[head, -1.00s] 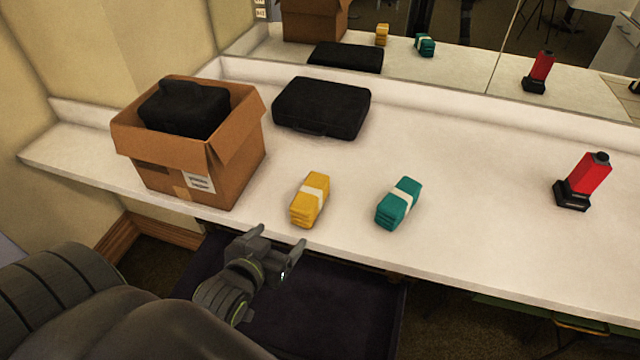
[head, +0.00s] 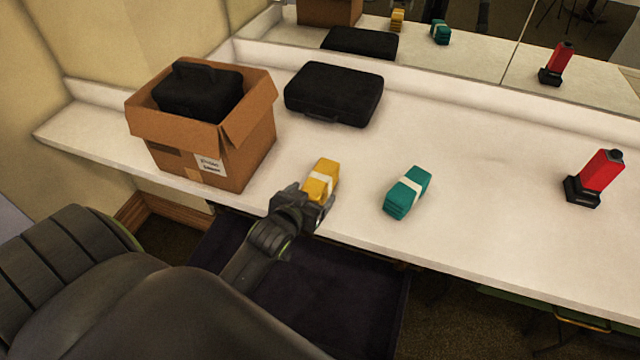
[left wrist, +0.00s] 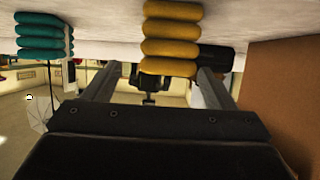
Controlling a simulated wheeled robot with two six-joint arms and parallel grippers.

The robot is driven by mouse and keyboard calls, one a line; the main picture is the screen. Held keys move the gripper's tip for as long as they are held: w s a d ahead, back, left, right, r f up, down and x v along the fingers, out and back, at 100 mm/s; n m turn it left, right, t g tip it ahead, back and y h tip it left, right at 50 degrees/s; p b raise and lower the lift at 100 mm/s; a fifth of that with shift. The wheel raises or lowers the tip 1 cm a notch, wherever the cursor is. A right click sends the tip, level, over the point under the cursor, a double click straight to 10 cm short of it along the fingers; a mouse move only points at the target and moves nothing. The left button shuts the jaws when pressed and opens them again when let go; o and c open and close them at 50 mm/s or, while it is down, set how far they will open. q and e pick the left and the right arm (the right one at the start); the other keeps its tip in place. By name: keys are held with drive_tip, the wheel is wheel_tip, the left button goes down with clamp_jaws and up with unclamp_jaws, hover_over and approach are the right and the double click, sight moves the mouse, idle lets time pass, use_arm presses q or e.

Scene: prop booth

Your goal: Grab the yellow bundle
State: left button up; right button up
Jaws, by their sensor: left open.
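The yellow bundle (head: 323,175), with a pale band round it, lies on the white counter near its front edge. My left gripper (head: 308,201) is open at the bundle's near end and covers part of it in the head view. In the left wrist view the yellow bundle (left wrist: 171,40) lines up between the two finger tips of the gripper (left wrist: 158,80), with nothing gripped. I cannot tell how far the fingers reach along its sides. My right gripper is not in view.
A teal bundle (head: 407,192) lies to the right. An open cardboard box (head: 187,140) with a black case (head: 200,97) in it stands to the left. Another black case (head: 334,95) lies behind. A red and black object (head: 597,178) stands far right. A mirror runs along the back.

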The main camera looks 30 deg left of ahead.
sight(314, 187)
use_arm(q)
drive_tip(key=shift+a+r+p+x, duration=0.15)
drive_tip(key=shift+p+x, duration=0.1)
drive_tip(key=shift+x, duration=1)
drive_tip(key=shift+a+r+p+x, duration=0.1)
drive_tip(key=shift+a+p+x, duration=0.1)
drive_tip(key=shift+x, duration=1.1)
drive_tip(key=c, duration=1.2)
